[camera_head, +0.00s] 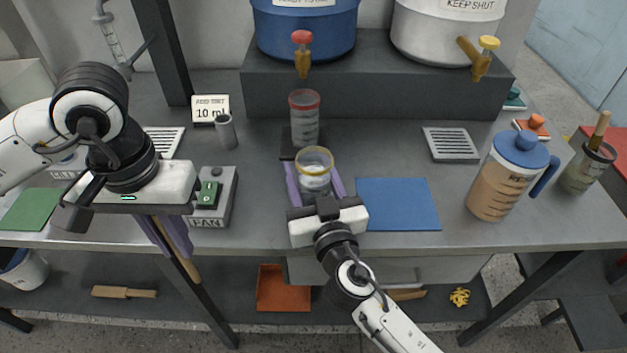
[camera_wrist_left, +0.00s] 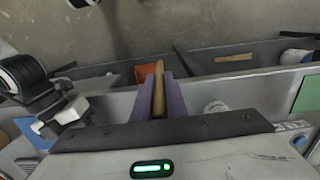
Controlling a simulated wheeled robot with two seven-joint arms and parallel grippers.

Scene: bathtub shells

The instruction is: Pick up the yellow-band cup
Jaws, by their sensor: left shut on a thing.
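The yellow-band cup (camera_head: 315,183), clear with a yellow rim, stands upright on the grey counter near the middle of the head view. My right gripper (camera_head: 315,190) comes from the front, with one purple finger on each side of the cup. I cannot tell whether the fingers touch it. My left gripper (camera_head: 172,237) hangs over the counter's front edge at the left, shut on a wooden stick (camera_head: 190,268). The stick also shows between the purple fingers in the left wrist view (camera_wrist_left: 159,92).
A red-band cup (camera_head: 304,125) stands just behind, under the red tap (camera_head: 302,40). A blue mat (camera_head: 397,203) lies right of the cup. A blue-lidded jug (camera_head: 503,182) stands further right. A green-button box (camera_head: 213,197) is left of the cup.

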